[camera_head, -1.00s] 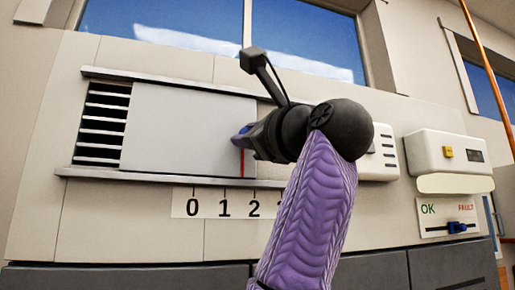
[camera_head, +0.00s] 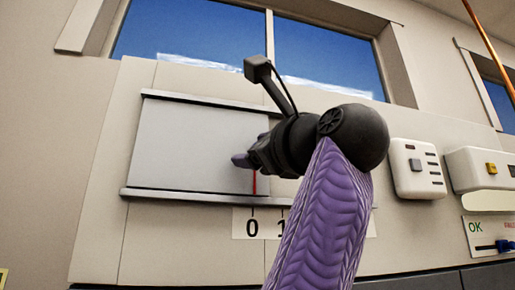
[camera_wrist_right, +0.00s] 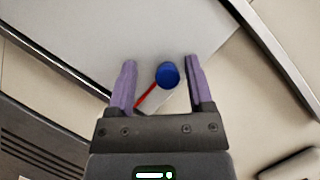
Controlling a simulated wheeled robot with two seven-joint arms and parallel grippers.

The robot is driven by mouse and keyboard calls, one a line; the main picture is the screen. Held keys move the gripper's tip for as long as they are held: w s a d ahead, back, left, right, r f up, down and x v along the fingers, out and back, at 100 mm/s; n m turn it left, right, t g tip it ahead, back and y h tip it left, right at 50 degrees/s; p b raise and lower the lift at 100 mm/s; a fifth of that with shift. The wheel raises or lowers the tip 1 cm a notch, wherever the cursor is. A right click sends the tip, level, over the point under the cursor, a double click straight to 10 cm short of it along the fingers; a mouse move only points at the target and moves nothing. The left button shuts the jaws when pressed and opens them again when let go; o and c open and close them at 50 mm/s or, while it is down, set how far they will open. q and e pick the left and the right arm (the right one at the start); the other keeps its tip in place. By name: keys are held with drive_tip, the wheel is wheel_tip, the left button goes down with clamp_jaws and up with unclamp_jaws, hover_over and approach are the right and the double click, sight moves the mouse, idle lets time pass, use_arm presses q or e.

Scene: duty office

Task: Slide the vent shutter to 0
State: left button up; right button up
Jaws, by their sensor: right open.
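The vent shutter is a flat grey panel (camera_head: 190,145) between an upper and a lower rail. No vent slats show beside it. Its red pointer line (camera_head: 255,184) stands above the 0 on the white number scale (camera_head: 243,222). My right gripper (camera_head: 240,160) is at the panel's right end and hides part of it. In the right wrist view, the purple fingers of my right gripper (camera_wrist_right: 160,63) are apart, one on each side of the shutter's blue round knob (camera_wrist_right: 167,75). Gaps show between knob and fingers. My left gripper is not in view.
The lower rail (camera_head: 190,194) runs below the panel. A white box with a grey button (camera_head: 415,165) and another with a yellow button (camera_head: 490,168) are on the wall to the right. An OK slider plate (camera_head: 480,232) sits lower right. Windows are above.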

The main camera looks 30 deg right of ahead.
drive_tip(key=b+v, duration=0.5)
drive_tip(key=v, duration=0.5)
drive_tip(key=shift+b, duration=0.4)
drive_tip(key=shift+d, duration=0.1)
